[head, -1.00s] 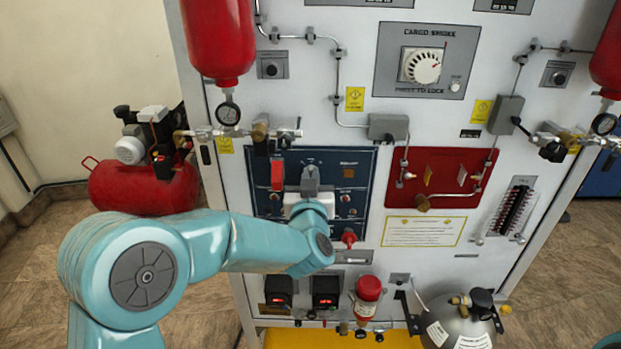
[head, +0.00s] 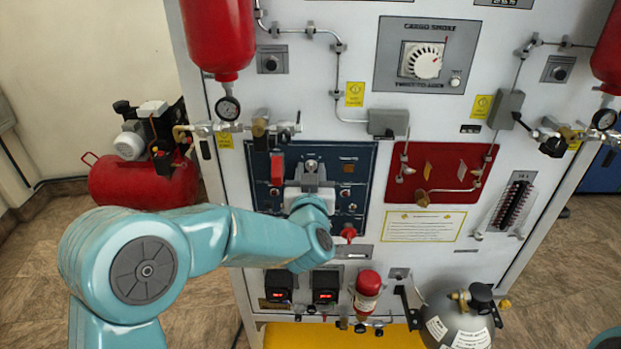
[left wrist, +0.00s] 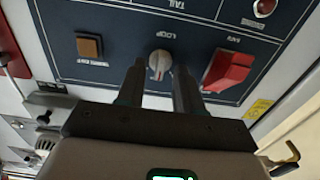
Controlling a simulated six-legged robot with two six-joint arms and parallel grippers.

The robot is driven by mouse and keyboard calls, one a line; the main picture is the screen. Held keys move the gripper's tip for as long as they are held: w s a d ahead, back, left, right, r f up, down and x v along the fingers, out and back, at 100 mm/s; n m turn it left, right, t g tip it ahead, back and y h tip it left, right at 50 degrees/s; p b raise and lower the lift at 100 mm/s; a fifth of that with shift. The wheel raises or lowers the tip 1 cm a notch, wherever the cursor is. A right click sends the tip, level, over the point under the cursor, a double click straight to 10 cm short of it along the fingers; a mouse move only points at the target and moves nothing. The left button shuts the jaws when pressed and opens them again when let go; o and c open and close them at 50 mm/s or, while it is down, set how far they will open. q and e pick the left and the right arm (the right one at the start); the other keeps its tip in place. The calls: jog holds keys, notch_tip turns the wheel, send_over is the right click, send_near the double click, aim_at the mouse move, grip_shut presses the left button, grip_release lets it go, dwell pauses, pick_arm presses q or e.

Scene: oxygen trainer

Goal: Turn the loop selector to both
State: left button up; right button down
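The loop selector is a small round grey-white knob (left wrist: 160,63) under the word LOOP on the dark blue panel (left wrist: 110,45) in the left wrist view. A pale pointer bar shows on it, but its position labels cannot be read. It also shows at the panel's top middle in the head view (head: 311,165). My left gripper (left wrist: 159,75) is open, its two dark fingers apart. The knob lies ahead of the gap between the fingertips, with no visible contact. In the head view my left gripper (head: 310,182) is just below the knob. My right gripper is out of view.
A red guarded switch (left wrist: 228,70) and an amber square button (left wrist: 89,47) flank the knob. A red panel (head: 437,172) with pipes is to the right. A red-topped cylinder (head: 368,290) and a grey tank (head: 458,320) stand below.

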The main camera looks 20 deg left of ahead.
pick_arm(q)
jog(key=shift+s+d+f, duration=0.1)
jog(key=shift+s+d, duration=0.05)
jog(key=shift+s, duration=0.2)
jog(key=b+v, duration=0.3)
jog(key=v, duration=1.2)
jog(key=shift+s+b, duration=0.25)
jog(key=shift+b, duration=0.05)
